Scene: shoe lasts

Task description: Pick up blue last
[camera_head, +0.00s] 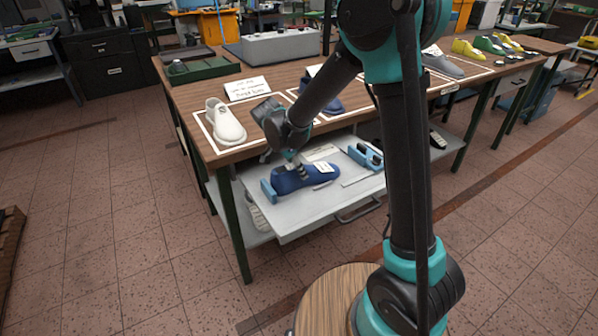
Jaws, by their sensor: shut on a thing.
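A blue last (318,176) lies lengthwise over the pulled-out white drawer (290,218) under the table's left part. A white label shows on it. My gripper (299,171) reaches down from above and is shut on the blue last near its middle. The fingertips are small in this view and partly hidden. I cannot tell whether the last is lifted or still touches the drawer. A second, darker blue last (331,104) stands on the table top, partly hidden behind my arm.
Light blue holders (268,191) stand in the drawer at the last's left end and at the right (366,156). A white last (224,122) stands on the wooden table (190,95). Grey, yellow and green lasts are at the far right.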

